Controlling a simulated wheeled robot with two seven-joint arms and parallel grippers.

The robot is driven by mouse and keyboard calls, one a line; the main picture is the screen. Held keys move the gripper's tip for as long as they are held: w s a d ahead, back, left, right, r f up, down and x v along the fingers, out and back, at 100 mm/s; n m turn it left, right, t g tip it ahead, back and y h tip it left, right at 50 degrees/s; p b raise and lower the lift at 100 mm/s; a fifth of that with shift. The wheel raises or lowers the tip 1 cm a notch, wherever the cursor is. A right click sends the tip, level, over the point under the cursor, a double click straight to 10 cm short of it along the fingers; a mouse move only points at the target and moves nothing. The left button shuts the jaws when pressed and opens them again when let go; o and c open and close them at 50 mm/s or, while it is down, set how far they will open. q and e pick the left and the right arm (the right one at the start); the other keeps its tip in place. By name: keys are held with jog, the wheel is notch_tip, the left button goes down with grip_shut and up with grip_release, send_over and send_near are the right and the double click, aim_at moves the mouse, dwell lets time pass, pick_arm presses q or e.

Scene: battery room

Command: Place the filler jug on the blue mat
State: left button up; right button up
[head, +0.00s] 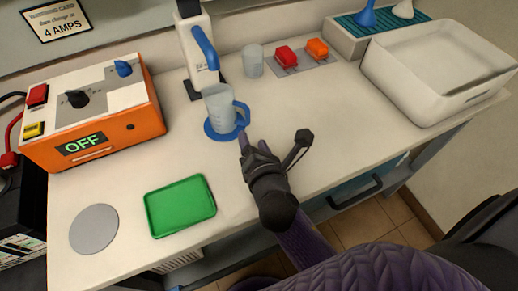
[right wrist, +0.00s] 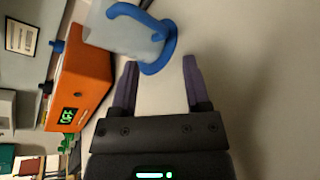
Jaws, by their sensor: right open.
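The filler jug (head: 219,104), a translucent grey cup with a blue handle, stands upright on the round blue mat (head: 211,134). The jug (right wrist: 112,38) and the mat's blue edge (right wrist: 161,57) also show in the right wrist view, ahead of the fingers. My right gripper (head: 252,143) is open and empty, just in front of the mat and apart from the jug. Its two fingers (right wrist: 160,75) have a clear gap between them. My left gripper is not in view.
An orange charger (head: 145,118) reading OFF stands left. A white dispenser (head: 196,50) with a blue lever stands behind the jug. A green tray (head: 180,206) and grey disc (head: 94,229) lie at front left. A clear cup (head: 252,61) and white basin (head: 430,85) are further right.

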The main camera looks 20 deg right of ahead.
jog(key=v, duration=0.5)
jog(key=shift+s+r, duration=0.1)
jog(key=shift+s, duration=0.15)
